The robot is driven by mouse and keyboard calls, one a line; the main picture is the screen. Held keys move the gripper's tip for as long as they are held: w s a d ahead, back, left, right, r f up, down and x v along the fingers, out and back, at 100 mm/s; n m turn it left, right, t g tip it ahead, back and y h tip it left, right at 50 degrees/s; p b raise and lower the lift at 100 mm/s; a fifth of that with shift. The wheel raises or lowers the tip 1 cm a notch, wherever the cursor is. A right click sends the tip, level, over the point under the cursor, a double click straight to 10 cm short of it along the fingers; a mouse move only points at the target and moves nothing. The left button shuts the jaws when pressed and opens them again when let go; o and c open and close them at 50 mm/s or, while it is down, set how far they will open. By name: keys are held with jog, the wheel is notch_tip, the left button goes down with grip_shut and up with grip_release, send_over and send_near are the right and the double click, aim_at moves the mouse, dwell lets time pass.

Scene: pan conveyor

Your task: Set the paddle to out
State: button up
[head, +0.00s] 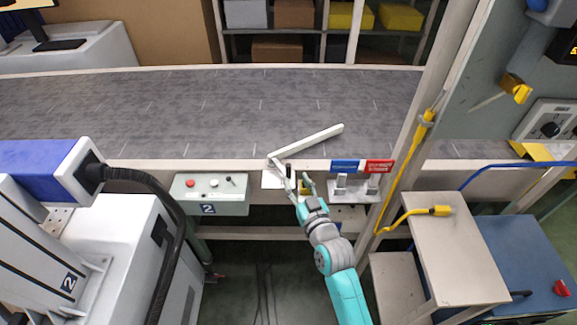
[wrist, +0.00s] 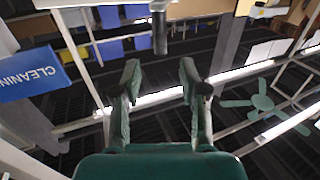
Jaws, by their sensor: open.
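The paddle (head: 307,142) is a long pale bar lying slantwise over the near part of the grey conveyor belt. Its left end is at the near rail and its right end reaches farther onto the belt. My gripper (head: 292,172) is at the near rail, just below the paddle's left end, with its two fingers apart. In the wrist view my gripper (wrist: 160,78) is open with nothing between its fingertips. A dark rod (wrist: 159,33) shows beyond them; I cannot tell what it belongs to. A small yellow part (head: 304,187) shows beside the fingers, partly hidden.
A green control box (head: 210,193) hangs left on the rail. Blue (head: 345,166) and red (head: 379,166) labels sit to the right, above a pale bracket (head: 354,191). A post (head: 405,130) with a yellow cable rises farther right. The belt (head: 150,110) carries no goods.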

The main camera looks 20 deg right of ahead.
aim_at(290, 168)
jog(key=shift+w+a, duration=0.2)
jog(key=shift+w, duration=3.4)
grip_shut()
